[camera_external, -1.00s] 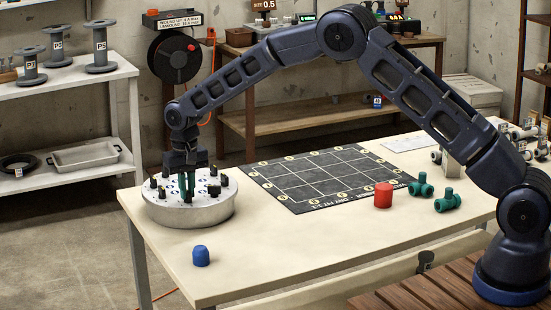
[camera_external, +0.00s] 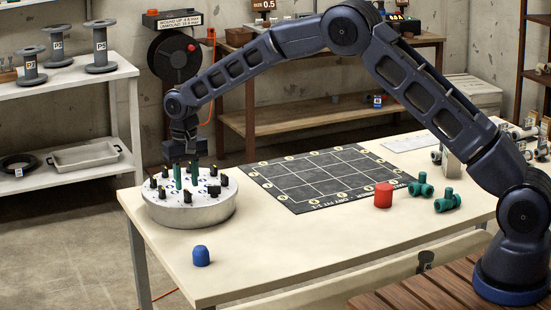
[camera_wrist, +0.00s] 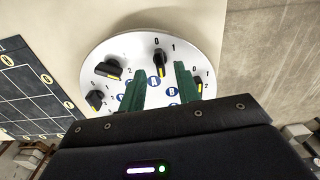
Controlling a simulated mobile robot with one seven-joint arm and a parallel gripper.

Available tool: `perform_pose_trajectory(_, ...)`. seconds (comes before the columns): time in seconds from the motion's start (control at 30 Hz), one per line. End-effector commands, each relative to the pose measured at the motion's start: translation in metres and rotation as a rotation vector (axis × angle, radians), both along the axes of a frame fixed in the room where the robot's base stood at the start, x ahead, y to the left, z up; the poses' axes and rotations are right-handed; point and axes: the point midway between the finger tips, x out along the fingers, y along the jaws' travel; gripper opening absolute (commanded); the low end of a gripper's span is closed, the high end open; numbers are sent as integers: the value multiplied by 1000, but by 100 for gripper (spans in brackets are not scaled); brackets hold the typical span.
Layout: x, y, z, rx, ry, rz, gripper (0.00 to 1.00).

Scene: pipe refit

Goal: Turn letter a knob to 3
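The round white-topped dial drum (camera_external: 190,212) stands at the table's left end, with several black knobs around its top. In the wrist view the drum face (camera_wrist: 135,45) shows blue letter discs, among them A (camera_wrist: 155,82) and B (camera_wrist: 173,92). The knob (camera_wrist: 160,62) nearest the A disc has 0 and 1 printed near it; its exact setting is too small to read. A 3 is not legible. In the wrist view the open fingers (camera_wrist: 159,72) frame the A disc and hide part of the face.
Other knobs (camera_wrist: 108,69) stand close by on the drum. A blue capped piece (camera_external: 201,256) is in front of it, and a black grid mat (camera_external: 300,205) lies to its right. A red cylinder (camera_external: 383,195) and green fittings (camera_external: 447,201) are farther right. The front middle table is clear.

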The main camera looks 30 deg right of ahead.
Motion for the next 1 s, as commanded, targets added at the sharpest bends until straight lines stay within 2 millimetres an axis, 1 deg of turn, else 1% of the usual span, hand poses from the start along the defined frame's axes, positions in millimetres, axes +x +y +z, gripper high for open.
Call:
perform_pose_trajectory(0.03,1,0,12,2,-3,0,33)
perform_pose_trajectory(0.2,1,0,42,1,-2,0,33)
perform_pose_trajectory(0.4,1,0,69,1,-2,0,33)
perform_pose_trajectory(0.57,0,0,78,0,-1,0,33)
perform_pose_trajectory(0.9,0,0,80,0,-1,0,33)
perform_pose_trajectory(1.0,0,-6,87,2,-4,-2,33)
